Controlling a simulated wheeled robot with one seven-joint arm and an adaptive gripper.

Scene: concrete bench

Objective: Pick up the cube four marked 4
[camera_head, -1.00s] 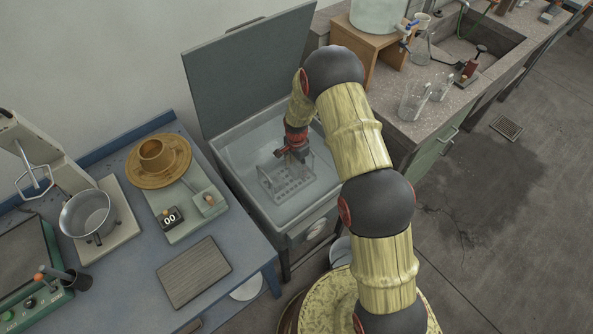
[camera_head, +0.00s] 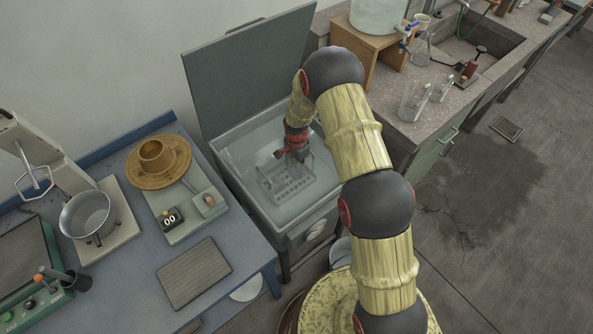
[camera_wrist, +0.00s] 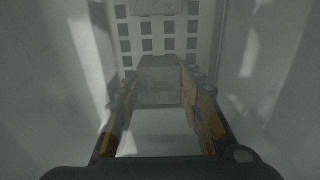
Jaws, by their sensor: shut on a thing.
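My gripper (camera_head: 297,153) reaches down into an open grey tank (camera_head: 238,184) with a raised lid, above a pale perforated rack (camera_head: 290,188). In the wrist view the gripper's two fingers (camera_wrist: 158,92) are shut on a grey cube (camera_wrist: 160,74), one on each side of it. No number can be read on the cube's visible face. In the head view the cube is too small and covered to make out clearly. Whether it touches the rack cannot be told.
The tank walls stand close around the gripper, and the raised lid (camera_head: 250,70) stands behind. Another grey block (camera_wrist: 155,6) shows at the wrist view's top edge. The blue bench (camera_head: 130,270) at left holds a scale (camera_head: 187,215), pot and bowl. Glassware stands on the right counter.

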